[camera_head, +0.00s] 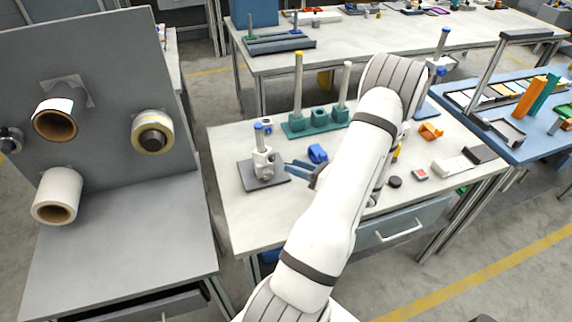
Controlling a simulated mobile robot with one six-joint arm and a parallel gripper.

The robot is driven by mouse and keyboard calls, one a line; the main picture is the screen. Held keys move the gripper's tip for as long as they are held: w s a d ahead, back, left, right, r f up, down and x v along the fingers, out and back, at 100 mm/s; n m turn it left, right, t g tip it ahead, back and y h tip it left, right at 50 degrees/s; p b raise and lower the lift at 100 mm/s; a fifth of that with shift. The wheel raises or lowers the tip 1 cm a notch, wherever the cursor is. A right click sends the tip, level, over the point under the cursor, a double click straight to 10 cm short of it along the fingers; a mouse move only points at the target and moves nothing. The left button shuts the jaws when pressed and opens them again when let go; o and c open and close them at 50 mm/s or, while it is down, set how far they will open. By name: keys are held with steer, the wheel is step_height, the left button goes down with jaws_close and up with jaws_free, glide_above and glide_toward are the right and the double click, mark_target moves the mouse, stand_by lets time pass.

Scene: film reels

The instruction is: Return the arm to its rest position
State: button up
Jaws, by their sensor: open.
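My white arm reaches from the bottom of the view up over the white worktable (233,209) and bends back down at its far joint. My gripper (291,170) shows as dark blue-grey fingers left of the forearm, pointing left above the table. It is open, with nothing seen between the fingers. Much of the wrist is hidden behind the arm. The fingers are close to a white piece (264,166) around a blue-tipped post on a dark grey base plate (245,178); I cannot tell whether they touch it. A blue part (317,153) lies just beyond the fingers.
A green base (295,129) with several posts stands behind. An orange part (431,131), a black disc (395,182) and a white block (452,166) lie at right. A grey panel (90,95) with rolls stands at left. A blue-topped table (545,145) adjoins at right.

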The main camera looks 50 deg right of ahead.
steer(key=shift+v, duration=1.1)
steer(key=w+a+r+n+g+y, duration=0.2)
steer(key=a+r+n+g, duration=0.1)
steer(key=a+n+g, duration=0.4)
steer(key=w+a+r+n+g+y, duration=0.1)
steer(key=a+r+n+g, duration=0.25)
steer(key=a+n, duration=0.45)
steer(key=w+a+r+n+g+y, duration=0.2)
steer(key=a+r+n+g, duration=0.15)
steer(key=a, duration=0.65)
steer(key=s+a+r+n+h, duration=0.6)
steer(key=a+r+n+h, duration=0.2)
steer(key=n, duration=1.1)
steer(key=a+h, duration=0.2)
steer(key=shift+a+g, duration=0.3)
steer(key=shift+a, duration=0.05)
steer(key=shift+c, duration=1)
